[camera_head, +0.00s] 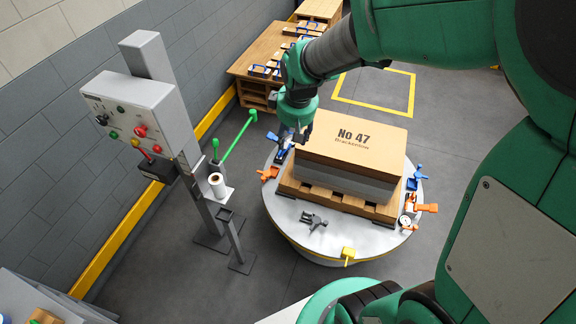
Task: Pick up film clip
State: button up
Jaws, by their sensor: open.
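Several small clip-like pieces lie around the edge of a round grey turntable (290,215). A blue one (284,149) is at the back left, an orange one (268,173) at the left, and another blue one (416,178) and orange one (427,207) at the right. A black one (314,221) lies flat in front. I cannot tell which is the film clip. My gripper (300,135) is open and points down at the back left, close to the near blue piece. Its fingertips are small here, and contact cannot be told.
A box marked No 47 (352,139) sits on a wooden pallet (335,195) on the turntable, close beside my gripper. A control box on a post (130,110) and a stand with a white roll (216,184) are at the left. A wooden bench (262,50) is behind.

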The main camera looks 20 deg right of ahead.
jog(key=w+d+f+n+g, duration=0.1)
jog(key=w+d+f, duration=0.1)
jog(key=f, duration=0.3)
jog(key=w+d+f, duration=0.2)
jog(key=w+f, duration=0.1)
jog(key=f, duration=0.2)
jog(key=n+g+p, duration=0.2)
jog(key=n+p, duration=0.1)
jog(key=n, duration=0.1)
send_over(309, 213)
notch_tip(309, 213, down, 36)
jog(key=shift+r, duration=0.25)
jog(key=shift+b, duration=0.3)
jog(key=shift+w+f+b, duration=0.1)
jog(key=shift+f+b, duration=0.6)
jog(key=shift+f, duration=3.6)
